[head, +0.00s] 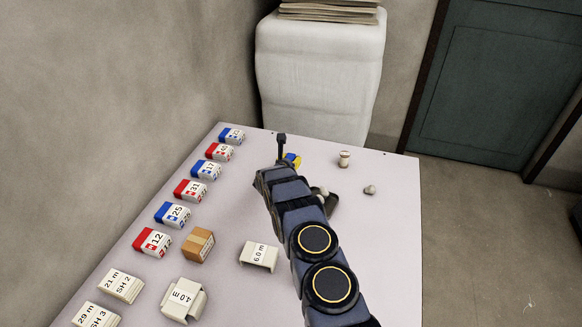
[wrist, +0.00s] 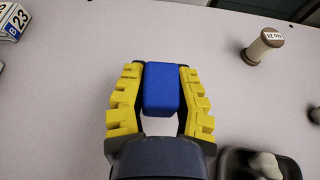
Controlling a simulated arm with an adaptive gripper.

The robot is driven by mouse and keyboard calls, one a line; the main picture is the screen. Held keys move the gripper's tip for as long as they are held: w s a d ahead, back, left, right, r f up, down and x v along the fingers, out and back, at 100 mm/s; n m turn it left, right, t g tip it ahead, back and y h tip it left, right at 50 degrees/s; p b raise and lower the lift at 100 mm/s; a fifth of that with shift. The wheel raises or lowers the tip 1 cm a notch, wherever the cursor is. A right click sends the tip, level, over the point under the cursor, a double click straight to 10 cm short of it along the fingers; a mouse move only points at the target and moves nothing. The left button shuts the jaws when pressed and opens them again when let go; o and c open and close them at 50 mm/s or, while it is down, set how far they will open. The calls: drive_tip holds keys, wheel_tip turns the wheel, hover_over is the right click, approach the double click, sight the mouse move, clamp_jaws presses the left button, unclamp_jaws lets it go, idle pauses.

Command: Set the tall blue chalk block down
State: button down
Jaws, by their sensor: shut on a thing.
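The blue chalk block (wrist: 161,88) is between the two yellow fingers of my gripper (wrist: 160,95) in the wrist view. The fingers press on its left and right sides. In the head view my gripper (head: 292,160) is over the far middle of the table, mostly hidden behind my own arm, with only a bit of yellow and blue showing. The block's lower part is hidden, and I cannot tell whether it touches the table.
The pale table (head: 388,255) has a row of numbered red-white and blue-white boxes along its left side. A brown box (head: 198,245) and pale labelled pieces stand nearer. A small spool (head: 344,158), a grey stone (head: 370,189) and a dark tray (head: 333,204) lie right of my gripper.

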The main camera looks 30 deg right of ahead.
drive_tip(key=shift+f, duration=1.6)
drive_tip(key=shift+f, duration=0.15)
drive_tip(key=c, duration=0.9)
unclamp_jaws()
